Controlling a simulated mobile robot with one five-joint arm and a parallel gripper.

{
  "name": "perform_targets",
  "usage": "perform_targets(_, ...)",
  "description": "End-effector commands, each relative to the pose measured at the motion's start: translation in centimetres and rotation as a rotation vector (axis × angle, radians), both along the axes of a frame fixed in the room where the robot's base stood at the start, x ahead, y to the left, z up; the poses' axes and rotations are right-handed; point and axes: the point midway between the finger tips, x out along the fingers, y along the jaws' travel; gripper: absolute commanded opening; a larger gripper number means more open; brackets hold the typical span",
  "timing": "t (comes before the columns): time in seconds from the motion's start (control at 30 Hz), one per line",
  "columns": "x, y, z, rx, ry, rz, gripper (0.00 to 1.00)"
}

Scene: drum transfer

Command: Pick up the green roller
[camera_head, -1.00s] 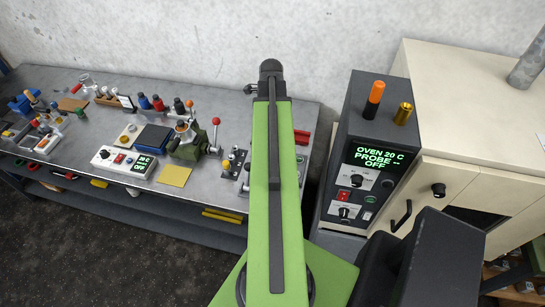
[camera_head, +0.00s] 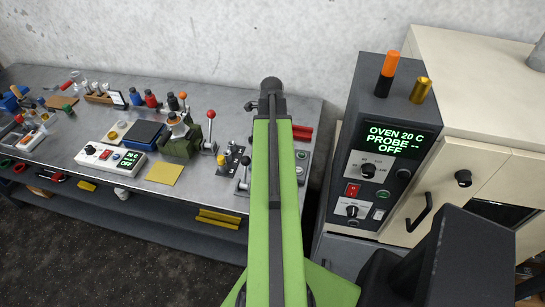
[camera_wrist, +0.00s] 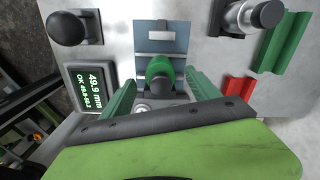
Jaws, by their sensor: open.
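In the wrist view a short green roller (camera_wrist: 158,69) with a dark end shows in front of a blue-grey plate. My gripper (camera_wrist: 162,81) is open, with a dark green finger on each side of the roller. I cannot tell whether the fingers touch it. Part of the roller's lower side is hidden by its dark end and my gripper. In the head view my green arm reaches over the bench, and hides the gripper and this roller.
A gauge display (camera_wrist: 90,87) reading 49.9 mm, a black knob (camera_wrist: 68,28), a green block (camera_wrist: 285,42) and a red block (camera_wrist: 238,88) surround the spot. In the head view an oven control box (camera_head: 375,150) stands right of the bench (camera_head: 215,90).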

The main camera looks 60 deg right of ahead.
Motion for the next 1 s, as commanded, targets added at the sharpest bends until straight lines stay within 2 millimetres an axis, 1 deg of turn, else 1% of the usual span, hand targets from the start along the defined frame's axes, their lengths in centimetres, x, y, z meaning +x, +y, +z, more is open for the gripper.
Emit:
perform_targets(0.03,-0.1,-0.1,-1.9,0.0,0.0,0.0,0.7)
perform_targets(0.13,-0.1,-0.1,-3.4,0.0,0.0,0.0,0.7)
perform_targets(0.2,-0.1,-0.1,-3.8,0.0,0.0,0.0,0.7)
perform_targets(0.4,-0.1,-0.1,-3.4,0.0,0.0,0.001,0.7)
perform_targets(0.47,-0.1,-0.1,-3.3,0.0,0.0,0.001,0.64)
perform_targets(0.93,0.0,-0.1,-3.4,0.0,0.0,0.001,0.02)
perform_targets(0.97,0.0,-0.1,-3.4,0.0,0.0,0.001,0.0)
perform_targets(1.0,0.0,-0.1,-3.4,0.0,0.0,0.001,0.0)
